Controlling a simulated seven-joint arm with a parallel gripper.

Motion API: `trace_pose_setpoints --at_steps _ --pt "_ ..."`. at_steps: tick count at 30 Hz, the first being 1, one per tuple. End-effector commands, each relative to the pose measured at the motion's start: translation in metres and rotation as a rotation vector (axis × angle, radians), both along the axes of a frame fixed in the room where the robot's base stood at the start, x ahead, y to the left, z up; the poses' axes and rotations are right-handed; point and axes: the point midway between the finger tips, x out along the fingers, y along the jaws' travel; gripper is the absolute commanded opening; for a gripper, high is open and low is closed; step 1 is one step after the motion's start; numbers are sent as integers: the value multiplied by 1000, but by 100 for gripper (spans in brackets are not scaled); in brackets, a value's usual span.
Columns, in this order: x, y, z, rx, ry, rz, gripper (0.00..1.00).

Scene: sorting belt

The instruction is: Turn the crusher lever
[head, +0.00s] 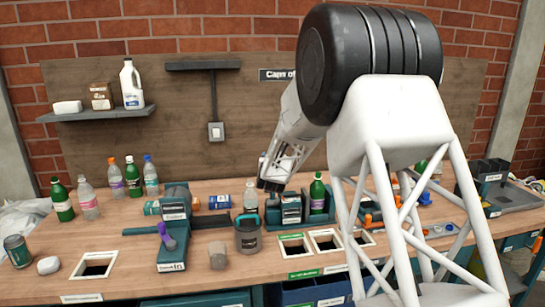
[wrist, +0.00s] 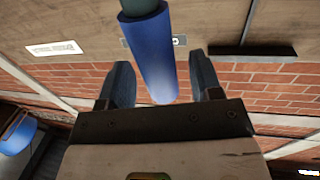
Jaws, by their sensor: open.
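My gripper (head: 268,184) is in the middle of the head view, above the bench and close to a dark block-shaped device (head: 291,208). In the wrist view my gripper (wrist: 163,85) has its two dark fingers apart. A blue round handle-like cylinder (wrist: 150,45) on a dark teal stem shows between and beyond the fingers; I cannot tell whether they touch it. Its match in the head view is not clear. A purple lever (head: 166,237) stands on a teal machine (head: 172,258) to the left, well apart from my gripper. The labels are too small to tell which is the crusher.
A dark cup (head: 248,235) and a grey-brown cup (head: 217,255) stand at the front. A green bottle (head: 317,194) is right of the dark device. Several bottles stand at the left, and square openings (head: 295,246) lie along the front. A shelf (head: 95,114) is on the back board.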

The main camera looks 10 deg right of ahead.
Motion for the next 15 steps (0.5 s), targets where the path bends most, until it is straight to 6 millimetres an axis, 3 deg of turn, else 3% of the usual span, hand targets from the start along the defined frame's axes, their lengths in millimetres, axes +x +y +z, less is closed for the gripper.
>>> trace_pose_setpoints --at_steps 6,15 --pt "17 -3 0 0 0 0 59" --pt "24 -4 0 0 0 1 59"
